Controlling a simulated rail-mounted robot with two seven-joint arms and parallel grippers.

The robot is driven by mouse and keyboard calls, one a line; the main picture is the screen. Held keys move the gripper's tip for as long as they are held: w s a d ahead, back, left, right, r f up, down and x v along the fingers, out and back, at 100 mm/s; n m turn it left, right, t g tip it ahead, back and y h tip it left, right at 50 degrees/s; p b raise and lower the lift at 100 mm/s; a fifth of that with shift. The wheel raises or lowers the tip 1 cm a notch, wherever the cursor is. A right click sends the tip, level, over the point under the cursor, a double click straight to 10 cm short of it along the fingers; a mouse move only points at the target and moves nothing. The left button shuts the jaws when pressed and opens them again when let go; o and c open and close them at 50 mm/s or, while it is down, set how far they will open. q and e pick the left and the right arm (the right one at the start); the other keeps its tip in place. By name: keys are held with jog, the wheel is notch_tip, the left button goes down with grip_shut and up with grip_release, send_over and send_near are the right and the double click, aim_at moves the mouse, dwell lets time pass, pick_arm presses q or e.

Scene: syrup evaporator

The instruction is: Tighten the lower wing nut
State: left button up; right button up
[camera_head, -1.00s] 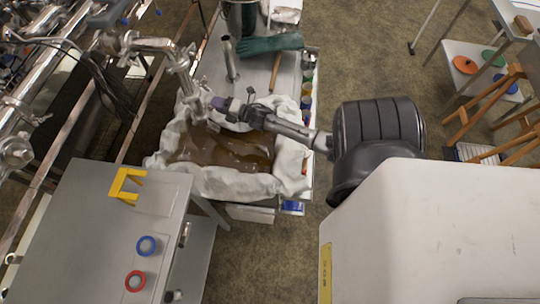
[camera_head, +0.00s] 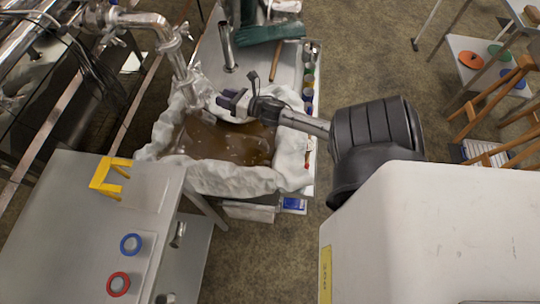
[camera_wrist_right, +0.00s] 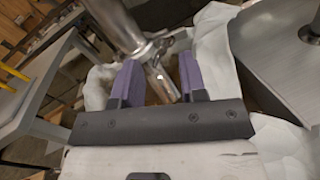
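The metal pipe (camera_head: 178,58) comes down over the cloth-lined pan. In the right wrist view the pipe (camera_wrist_right: 115,20) carries a clamp with a small wing nut (camera_wrist_right: 162,40), just beyond the fingertips. In the head view the wing nut is too small to tell. My right gripper (camera_head: 232,100) is beside the lower end of the pipe. Its two purple fingers stand apart in the wrist view (camera_wrist_right: 160,78), with the pipe's lower end seen between them. It is open, and I cannot tell whether a finger touches the pipe. My left gripper is not in view.
White cloth (camera_head: 235,180) lines a pan of brown syrup (camera_head: 225,143) below the gripper. A steel table (camera_head: 60,215) with a yellow stand (camera_head: 108,177), a blue ring (camera_head: 131,244) and a red ring (camera_head: 118,284) is at lower left. A green glove (camera_head: 268,32) lies behind.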

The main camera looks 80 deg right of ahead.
jog(key=v, duration=0.8)
jog(key=s+d+f+m+g+h, duration=0.4)
jog(key=d+m+g+h, duration=0.15)
jog(key=m, duration=0.95)
jog(key=s+a+f+m+g+y+p, duration=0.1)
jog(key=s+a+f+m+g, duration=0.15)
jog(key=m, duration=0.35)
jog(key=s+a+f+m+g+y, duration=0.1)
jog(key=a+m+g, duration=0.2)
jog(key=m+g, duration=0.15)
jog(key=a+r+m+g+y+p, duration=0.1)
jog(key=a+r+p, duration=0.2)
jog(key=a, duration=0.3)
jog(key=a+r+m+g+y+p, duration=0.1)
jog(key=a+r+y+p, duration=0.1)
jog(key=a, duration=0.4)
jog(key=s+a+r+m+g+y+p, duration=0.1)
jog(key=a+r+m+y+p, duration=0.1)
jog(key=a+r+p, duration=0.2)
jog(key=a+p, duration=0.2)
jog(key=a, duration=0.1)
jog(key=shift+r, duration=0.35)
jog(key=shift+s+a+y, duration=0.1)
jog(key=shift+y, duration=0.15)
jog(key=shift+c, duration=0.2)
